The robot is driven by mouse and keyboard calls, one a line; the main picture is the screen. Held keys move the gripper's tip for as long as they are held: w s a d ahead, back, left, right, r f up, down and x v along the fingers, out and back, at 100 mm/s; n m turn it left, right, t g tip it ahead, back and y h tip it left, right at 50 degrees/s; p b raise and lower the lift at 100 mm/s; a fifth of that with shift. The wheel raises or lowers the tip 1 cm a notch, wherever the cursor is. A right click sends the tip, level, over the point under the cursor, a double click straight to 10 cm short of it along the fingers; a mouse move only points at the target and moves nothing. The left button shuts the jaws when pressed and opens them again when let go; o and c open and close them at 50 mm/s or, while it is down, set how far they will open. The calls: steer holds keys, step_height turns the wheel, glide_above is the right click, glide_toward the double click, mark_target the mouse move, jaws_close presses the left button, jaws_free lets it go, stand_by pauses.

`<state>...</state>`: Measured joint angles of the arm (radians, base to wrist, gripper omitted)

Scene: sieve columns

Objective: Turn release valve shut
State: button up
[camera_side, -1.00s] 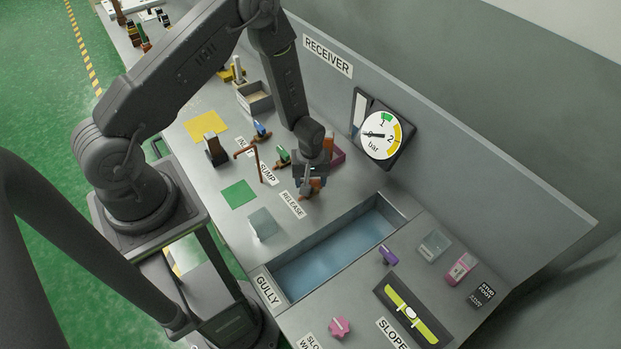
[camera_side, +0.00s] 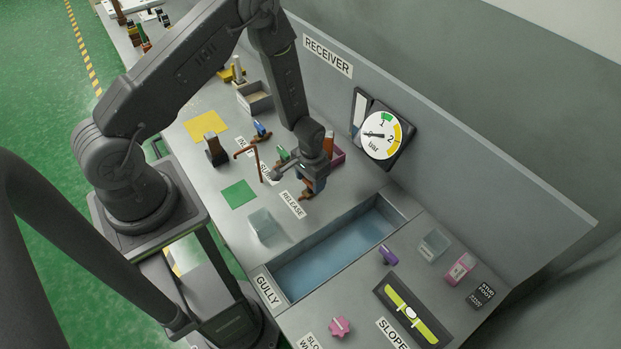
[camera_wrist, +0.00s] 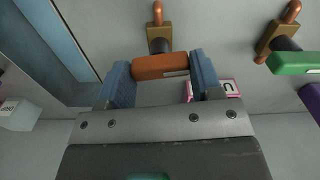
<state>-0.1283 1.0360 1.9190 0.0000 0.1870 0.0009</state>
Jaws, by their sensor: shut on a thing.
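The release valve has a brass body (camera_wrist: 158,32) and an orange-brown lever handle (camera_wrist: 160,66) in the wrist view. My gripper (camera_wrist: 161,72) has its blue fingers on either side of the handle and is shut on it. In the side view my gripper (camera_side: 314,186) is low over the bench beside the RELEASE label (camera_side: 292,204). It hides most of the valve there; a small brownish part (camera_side: 305,194) shows by the fingers. The lever's exact angle is hard to tell.
A neighbouring valve with a green handle (camera_wrist: 293,63) stands close by. The pressure gauge (camera_side: 381,135) has its needle pointing left, near the low end. The water-filled gully (camera_side: 293,293) lies in front. A copper pipe (camera_side: 257,160) stands to the left.

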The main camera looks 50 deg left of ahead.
steer(key=shift+m, duration=0.6)
steer(key=o, duration=0.9)
steer(key=shift+r, duration=0.1)
step_height(320, 180, up, 14)
steer(key=shift+f, duration=0.2)
steer(key=shift+r, duration=0.1)
